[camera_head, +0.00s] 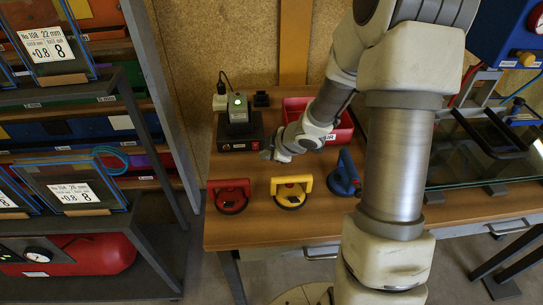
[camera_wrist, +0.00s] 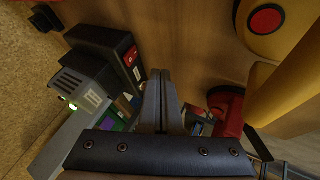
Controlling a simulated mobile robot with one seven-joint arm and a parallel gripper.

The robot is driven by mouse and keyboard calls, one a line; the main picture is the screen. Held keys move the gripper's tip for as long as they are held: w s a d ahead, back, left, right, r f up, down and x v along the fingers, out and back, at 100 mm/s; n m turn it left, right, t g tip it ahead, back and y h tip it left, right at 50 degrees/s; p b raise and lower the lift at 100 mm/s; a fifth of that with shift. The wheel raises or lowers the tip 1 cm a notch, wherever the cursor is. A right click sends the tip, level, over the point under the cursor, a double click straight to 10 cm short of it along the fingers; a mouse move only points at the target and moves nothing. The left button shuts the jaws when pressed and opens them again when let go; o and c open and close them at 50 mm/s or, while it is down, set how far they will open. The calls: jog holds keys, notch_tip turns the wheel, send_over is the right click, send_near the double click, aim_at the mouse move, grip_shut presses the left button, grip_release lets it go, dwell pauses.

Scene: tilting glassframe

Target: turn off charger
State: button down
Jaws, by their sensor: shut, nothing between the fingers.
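The charger (camera_head: 240,132) is a black box on the wooden table, with a grey battery (camera_head: 237,106) seated on top and a green light lit on it. A red switch (camera_head: 226,147) is on its front face. In the wrist view, the charger (camera_wrist: 98,38) is at upper left, its red rocker switch (camera_wrist: 131,56) faces the fingers, and the battery (camera_wrist: 80,80) with its green light is beside it. My gripper (camera_head: 267,154) is shut and empty, just in front and right of the charger. In the wrist view, its fingertips (camera_wrist: 158,73) are near the switch, apparently apart from it.
Red (camera_head: 230,196), yellow (camera_head: 292,191) and blue (camera_head: 344,175) suction lifters stand along the table's front. A red bin (camera_head: 297,107) is behind my forearm. A shelf rack (camera_head: 150,120) stands at left; glass panes (camera_head: 480,172) are at right. Bare tabletop (camera_head: 245,236) lies in front.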

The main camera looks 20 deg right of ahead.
aim_at(253, 148)
jog(key=b+x, duration=0.1)
jog(key=x, duration=0.3)
jog(key=shift+f+b, duration=0.3)
jog(key=shift+w+d+r+p, duration=0.2)
jog(key=shift+w+r+p, duration=0.15)
jog(key=shift+w+p, duration=0.2)
jog(key=shift+w+d+r+p, duration=0.2)
jog(key=shift+w+r+p, duration=0.2)
jog(key=shift+w, duration=0.2)
jog(key=shift+w+d, duration=0.1)
jog(key=shift+w, duration=0.6)
jog(key=shift+w+r+p, duration=0.15)
jog(key=shift+w+p, duration=0.05)
jog(key=shift+p, duration=0.55)
